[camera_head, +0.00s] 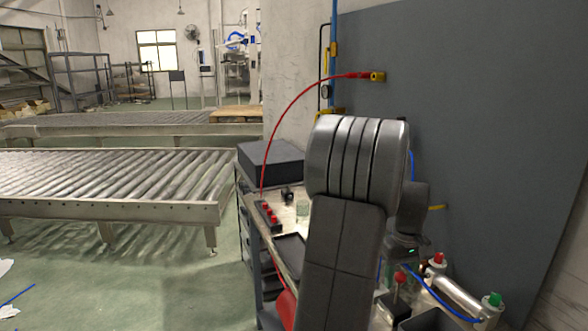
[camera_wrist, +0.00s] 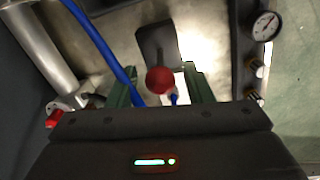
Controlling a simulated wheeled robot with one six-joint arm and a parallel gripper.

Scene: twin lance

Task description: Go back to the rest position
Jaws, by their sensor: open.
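My gripper (camera_wrist: 162,74) is open in the wrist view, with its two greenish fingers spread apart. A red ball knob (camera_wrist: 159,80) shows between the fingers. Gaps seem to show on both sides of it, but I cannot tell how far below the fingertips it is. In the head view my grey arm reaches over the workbench and hides much of it. A red ball knob on a metal stem (camera_head: 400,277) stands at the lower right, just below my dark wrist.
A metal cylinder (camera_head: 455,293) with a blue hose lies right of the knob. A red hose (camera_head: 292,112) arcs to a wall fitting. A black box (camera_head: 270,158) sits at the bench's far end. A pressure gauge (camera_wrist: 265,26) shows in the wrist view. A roller conveyor (camera_head: 110,185) stands left, with open floor before it.

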